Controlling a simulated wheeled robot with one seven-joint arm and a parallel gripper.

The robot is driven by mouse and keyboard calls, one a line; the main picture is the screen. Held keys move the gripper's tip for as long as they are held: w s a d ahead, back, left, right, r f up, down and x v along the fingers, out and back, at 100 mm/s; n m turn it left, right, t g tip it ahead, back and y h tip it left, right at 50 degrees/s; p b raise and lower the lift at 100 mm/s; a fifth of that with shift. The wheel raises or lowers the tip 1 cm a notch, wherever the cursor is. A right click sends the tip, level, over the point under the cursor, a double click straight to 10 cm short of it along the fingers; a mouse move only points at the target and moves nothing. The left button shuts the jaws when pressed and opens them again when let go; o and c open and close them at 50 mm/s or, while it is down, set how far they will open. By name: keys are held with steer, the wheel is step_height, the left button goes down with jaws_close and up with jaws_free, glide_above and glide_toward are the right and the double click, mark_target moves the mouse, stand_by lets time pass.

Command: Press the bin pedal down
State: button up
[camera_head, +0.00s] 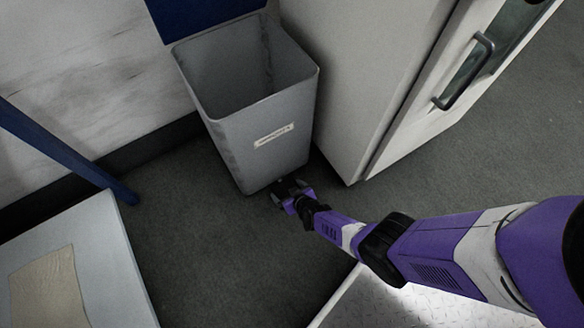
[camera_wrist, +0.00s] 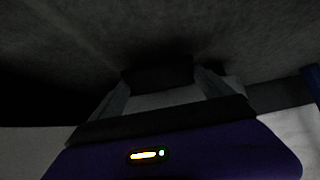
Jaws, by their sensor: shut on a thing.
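The grey bin (camera_head: 262,140) stands upright on the dark floor, with a pale label on its front. A blue panel (camera_head: 200,12), which looks like its raised lid, stands behind the open top. My gripper (camera_head: 281,187) is low at the foot of the bin's front. In the wrist view my gripper (camera_wrist: 158,88) is shut on a dark block at its fingertips, which appears to be the bin pedal (camera_wrist: 157,74). The head view hides most of the pedal behind the fingers, and the wrist view is very dark.
A white cabinet (camera_head: 375,80) with a dark handle (camera_head: 465,72) stands close to the bin's right. A blue slanted bar (camera_head: 65,150) and a pale table (camera_head: 110,265) are at left. A metal tread-plate surface (camera_head: 385,305) is at the bottom. Floor left of the gripper is clear.

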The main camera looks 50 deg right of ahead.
steer(key=shift+s+a+f+b, duration=0.2)
steer(key=shift+s+f+b, duration=0.05)
steer(key=shift+f, duration=0.2)
steer(key=shift+s+a+f+b, duration=0.15)
steer(key=shift+s+f+b, duration=0.05)
steer(key=shift+f, duration=0.2)
steer(key=shift+s, duration=0.1)
steer(key=o, duration=1.8)
steer(key=shift+d+r, duration=0.1)
steer(key=shift+r, duration=0.05)
steer(key=shift+r+p, duration=0.2)
steer(key=shift+p, duration=0.1)
steer(key=p+v, duration=0.5)
steer(key=v, duration=0.2)
steer(key=shift+s, duration=0.25)
